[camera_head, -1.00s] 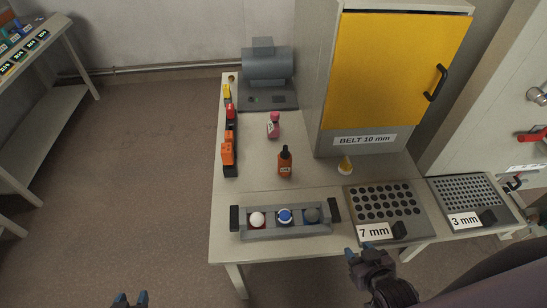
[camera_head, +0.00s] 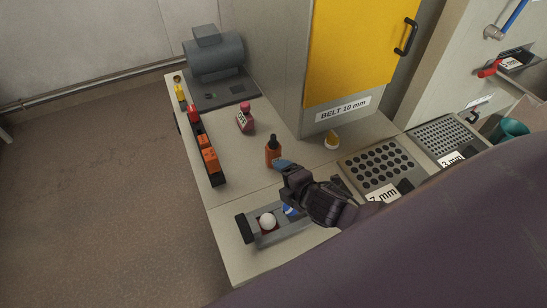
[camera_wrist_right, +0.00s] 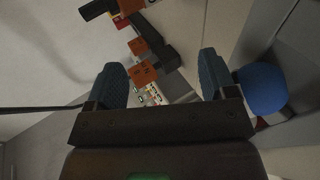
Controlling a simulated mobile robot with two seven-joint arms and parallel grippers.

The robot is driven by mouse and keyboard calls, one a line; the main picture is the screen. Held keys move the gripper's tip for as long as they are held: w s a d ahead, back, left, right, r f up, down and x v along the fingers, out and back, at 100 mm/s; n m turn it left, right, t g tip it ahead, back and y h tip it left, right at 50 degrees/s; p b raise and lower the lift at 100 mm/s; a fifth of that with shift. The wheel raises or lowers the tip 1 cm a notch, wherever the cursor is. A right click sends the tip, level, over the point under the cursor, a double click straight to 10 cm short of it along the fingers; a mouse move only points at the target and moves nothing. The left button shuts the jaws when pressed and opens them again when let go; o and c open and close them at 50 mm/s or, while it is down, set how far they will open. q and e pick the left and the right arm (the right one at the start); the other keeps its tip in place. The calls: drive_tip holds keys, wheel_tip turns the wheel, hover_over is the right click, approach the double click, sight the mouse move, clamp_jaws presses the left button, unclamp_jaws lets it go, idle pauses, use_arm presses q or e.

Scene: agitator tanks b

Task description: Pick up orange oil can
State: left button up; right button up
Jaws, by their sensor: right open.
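The orange oil can (camera_head: 273,152), a small bottle with a dark cap, stands upright on the table in the head view. My right gripper (camera_head: 283,172) is just in front of it, its blue fingertips close to the can's lower right side. I cannot tell whether they touch it. In the right wrist view my right gripper (camera_wrist_right: 162,78) is open, its two blue fingers spread apart. Orange pieces with labels (camera_wrist_right: 143,72) show between them, and I cannot tell whether one is the can. My left gripper is out of view.
A dark rack (camera_head: 217,179) with orange blocks is left. A grey tray (camera_head: 243,228) holding balls lies in front, partly hidden by my right arm. Perforated plates (camera_head: 352,160) are right.

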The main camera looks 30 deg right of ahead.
sight(277, 155)
drive_tip(key=n, duration=0.2)
drive_tip(key=shift+w+n, duration=0.25)
drive_tip(key=shift+n, duration=0.05)
drive_tip(key=n, duration=0.3)
drive_tip(key=n+h+b, duration=0.1)
drive_tip(key=shift+w+d+n, duration=0.2)
drive_tip(key=shift+w+n, duration=0.15)
drive_tip(key=shift+n, duration=0.05)
drive_tip(key=n, duration=0.4)
drive_tip(key=shift+w+d+r+t+h+b, duration=0.1)
drive_tip(key=shift+w+d+t+h+b, duration=0.15)
drive_tip(key=shift+d+t+h+b, duration=0.1)
drive_tip(key=n, duration=0.3)
drive_tip(key=shift+w+d+r+n, duration=0.2)
drive_tip(key=shift+d+n, duration=0.1)
drive_tip(key=shift+n, duration=0.1)
drive_tip(key=shift+w+d+r+n+h, duration=0.15)
drive_tip(key=shift+n+h, duration=0.2)
drive_tip(key=shift+n, duration=0.35)
drive_tip(key=b+x, duration=0.1)
drive_tip(key=x, duration=0.4)
drive_tip(key=shift+w, duration=0.25)
drive_tip(key=x, duration=0.4)
drive_tip(key=shift+w+d+b, duration=0.15)
drive_tip(key=shift+d+b, duration=0.1)
drive_tip(key=shift+b, duration=0.15)
drive_tip(key=shift+w+f, duration=0.35)
drive_tip(key=shift+w, duration=0.05)
